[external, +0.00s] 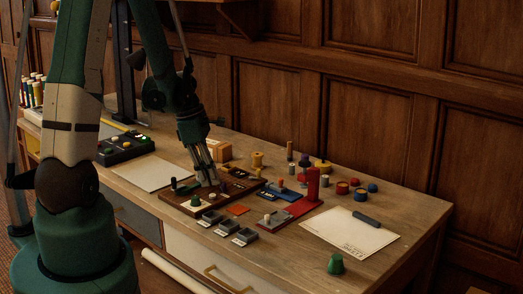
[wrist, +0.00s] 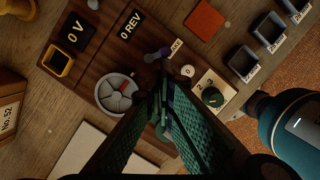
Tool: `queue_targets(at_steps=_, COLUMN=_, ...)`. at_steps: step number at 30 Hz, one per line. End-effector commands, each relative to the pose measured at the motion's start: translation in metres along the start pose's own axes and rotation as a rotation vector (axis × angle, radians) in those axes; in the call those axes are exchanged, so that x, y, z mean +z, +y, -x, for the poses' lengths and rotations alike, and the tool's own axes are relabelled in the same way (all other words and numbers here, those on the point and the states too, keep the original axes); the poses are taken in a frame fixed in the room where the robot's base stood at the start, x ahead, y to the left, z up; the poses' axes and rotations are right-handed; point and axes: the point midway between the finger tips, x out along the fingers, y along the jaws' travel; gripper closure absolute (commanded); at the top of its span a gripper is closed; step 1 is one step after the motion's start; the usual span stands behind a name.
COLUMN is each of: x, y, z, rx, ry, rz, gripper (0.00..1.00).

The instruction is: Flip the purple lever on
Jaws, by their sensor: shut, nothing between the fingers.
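The purple lever (wrist: 153,56) shows in the wrist view on a dark brown wooden panel (wrist: 95,62), beside a small cream label (wrist: 177,45). It lies just beyond my fingertips in that picture. My gripper (wrist: 166,85) is shut and empty, with its tips over the panel close to the lever; I cannot tell whether they touch it. In the external view my gripper (external: 208,182) points down over the same panel (external: 181,202). I cannot make out the purple lever in that view, where the gripper stands over the panel.
The panel also carries a grey dial (wrist: 108,92), a green knob (wrist: 212,97) and a white button (wrist: 187,71). Grey trays (external: 243,237) stand in front of it. A red stand (external: 312,184) and several small blocks are to its right. White paper (external: 345,236) lies on the table's right.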

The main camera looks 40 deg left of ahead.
Motion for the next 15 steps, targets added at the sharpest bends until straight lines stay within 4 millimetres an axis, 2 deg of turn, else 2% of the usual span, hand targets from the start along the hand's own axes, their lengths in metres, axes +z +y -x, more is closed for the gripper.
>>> queue_targets(at_steps=15, x=0.0016, y=-0.0032, z=-0.0006, rx=0.02, ry=0.0, rz=0.078, gripper=1.0)
